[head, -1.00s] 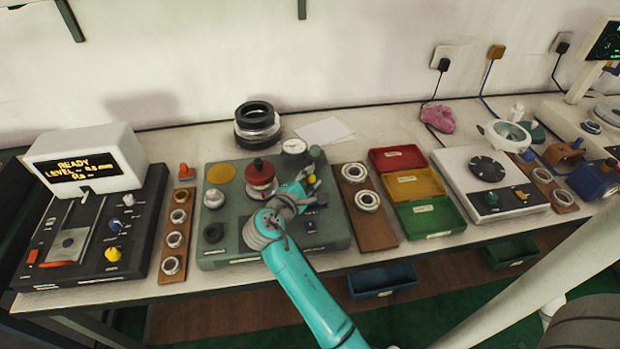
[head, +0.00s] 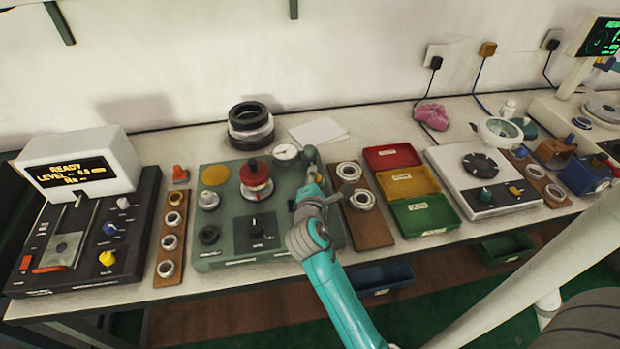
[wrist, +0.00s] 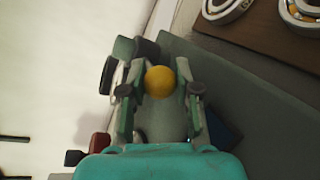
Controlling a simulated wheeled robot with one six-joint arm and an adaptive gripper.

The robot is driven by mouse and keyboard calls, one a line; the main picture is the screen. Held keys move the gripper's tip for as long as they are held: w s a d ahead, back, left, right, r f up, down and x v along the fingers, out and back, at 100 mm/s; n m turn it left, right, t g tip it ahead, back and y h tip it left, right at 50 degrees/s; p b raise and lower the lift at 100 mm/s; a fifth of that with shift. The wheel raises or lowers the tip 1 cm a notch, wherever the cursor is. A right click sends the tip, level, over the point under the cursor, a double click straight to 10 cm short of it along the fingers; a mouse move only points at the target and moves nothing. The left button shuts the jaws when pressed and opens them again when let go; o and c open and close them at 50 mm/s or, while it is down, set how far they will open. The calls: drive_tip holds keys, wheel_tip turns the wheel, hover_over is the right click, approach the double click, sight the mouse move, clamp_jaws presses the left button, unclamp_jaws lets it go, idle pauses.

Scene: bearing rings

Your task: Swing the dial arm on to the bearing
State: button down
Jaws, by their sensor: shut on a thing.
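The green test fixture (head: 222,262) stands mid-bench. On it, a bearing (head: 257,190) sits on a spindle under a red cap (head: 255,170). The round white dial (head: 286,152) is at the fixture's back, right of and behind the red cap, apart from it. A post stands close to the dial's right. My gripper (head: 314,175) is at the fixture's right side, right of the dial. In the wrist view my gripper (wrist: 160,88) is shut on a yellow ball knob (wrist: 160,81), one finger on each side. My gripper hides the knob in the head view.
A brown board (head: 372,232) with bearing rings lies right of the fixture, close to my arm. Red, yellow and green bins (head: 425,215) stand beyond it. Stacked black rings (head: 250,125) stand behind the fixture. A narrow ring board (head: 170,235) is at its left.

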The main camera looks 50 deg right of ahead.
drive_tip(key=shift+s+d+n+t+y, duration=0.45)
drive_tip(key=shift+d+n+t+y, duration=0.3)
drive_tip(key=shift+n+t+y, duration=0.25)
drive_tip(key=shift+s+d, duration=0.2)
drive_tip(key=shift+d, duration=0.5)
drive_tip(key=shift+s+d, duration=0.15)
drive_tip(key=shift+d, duration=0.55)
drive_tip(key=shift+d+f, duration=0.1)
drive_tip(key=shift+d, duration=0.65)
drive_tip(key=shift+w+f, duration=0.1)
